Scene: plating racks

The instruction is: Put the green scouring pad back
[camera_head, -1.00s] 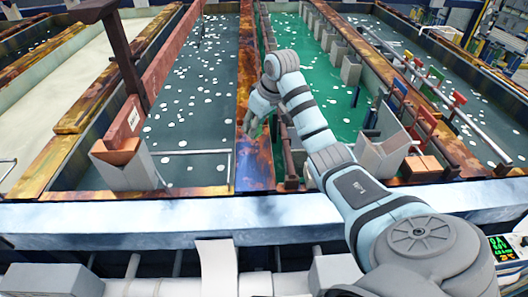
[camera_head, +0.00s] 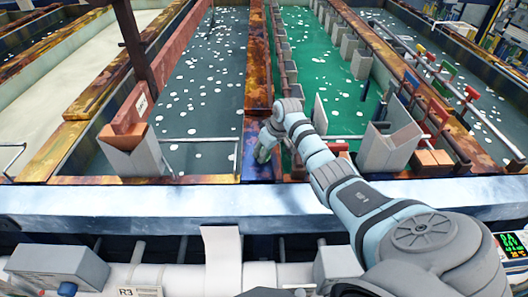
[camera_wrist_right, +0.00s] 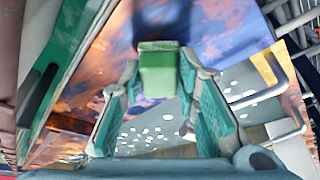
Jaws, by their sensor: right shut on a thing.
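The green scouring pad (camera_wrist_right: 158,72) shows as a small green block between the fingers of my right gripper (camera_wrist_right: 158,95) in the right wrist view. The gripper is shut on it. In the head view my right gripper (camera_head: 264,148) hangs over the rusty brown divider (camera_head: 258,100) between the dark tank and the green tank. There the pad cannot be told apart from the greenish fingers. My left gripper is out of view.
The green tank (camera_head: 345,110) lies right of the divider, with grey plates along its side. The dark tank (camera_head: 200,90) with white floating discs lies left. A grey box (camera_head: 388,148) stands right of my arm. A pale blue front ledge (camera_head: 150,205) runs across.

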